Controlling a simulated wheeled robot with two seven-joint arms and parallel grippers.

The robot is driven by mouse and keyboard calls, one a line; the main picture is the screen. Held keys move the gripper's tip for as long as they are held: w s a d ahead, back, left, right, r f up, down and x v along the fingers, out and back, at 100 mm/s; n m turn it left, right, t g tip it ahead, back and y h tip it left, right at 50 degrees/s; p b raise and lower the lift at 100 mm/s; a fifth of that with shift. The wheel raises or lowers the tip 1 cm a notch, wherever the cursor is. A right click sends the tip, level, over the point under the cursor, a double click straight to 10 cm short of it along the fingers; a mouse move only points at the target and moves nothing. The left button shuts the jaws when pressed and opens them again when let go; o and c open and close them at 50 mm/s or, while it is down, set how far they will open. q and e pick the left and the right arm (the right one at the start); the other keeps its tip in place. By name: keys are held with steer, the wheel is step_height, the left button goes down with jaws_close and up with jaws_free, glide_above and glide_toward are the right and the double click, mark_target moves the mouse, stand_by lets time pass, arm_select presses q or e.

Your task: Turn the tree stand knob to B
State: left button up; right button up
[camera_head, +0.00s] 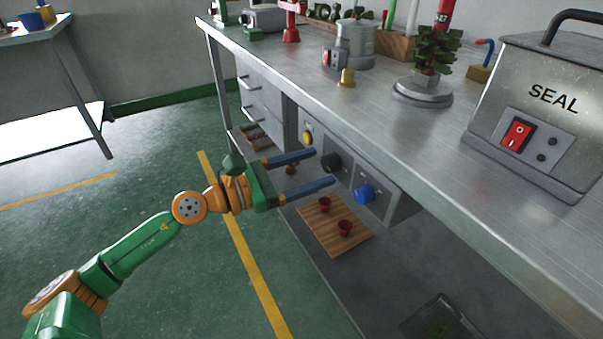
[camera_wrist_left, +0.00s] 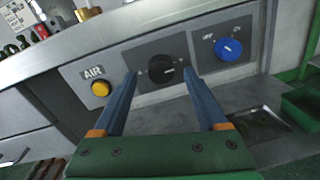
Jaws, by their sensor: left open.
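A black round knob (camera_head: 331,163) is on the grey control panel under the bench; the wrist view shows this knob (camera_wrist_left: 166,71) in the middle of a dark plate. I cannot read its letters or setting. My left gripper (camera_head: 322,168) is open in front of the panel. In the wrist view its two blue fingers (camera_wrist_left: 160,76) point at the panel, one to each side of the black knob. Whether they touch it cannot be told. A green tree on a round grey stand (camera_head: 424,92) is on the bench top. My right gripper is not in view.
A blue knob (camera_head: 365,194) sits right of the black one, and a yellow AIR button (camera_wrist_left: 101,88) left of it. Below, a wooden board (camera_head: 319,233) holds two red cups. The SEAL machine (camera_head: 540,110) stands on the bench. Green floor left of the bench is open.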

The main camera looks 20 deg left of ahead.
arm_select(q)
steer(key=b+v, duration=0.2)
steer(key=v, duration=0.3)
steer(key=shift+s+a, duration=0.2)
steer(key=shift+s, duration=0.1)
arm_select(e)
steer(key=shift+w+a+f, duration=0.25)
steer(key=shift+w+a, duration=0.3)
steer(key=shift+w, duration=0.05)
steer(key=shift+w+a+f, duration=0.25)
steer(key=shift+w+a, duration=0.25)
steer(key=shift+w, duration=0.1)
arm_select(q)
steer(key=shift+a, duration=0.1)
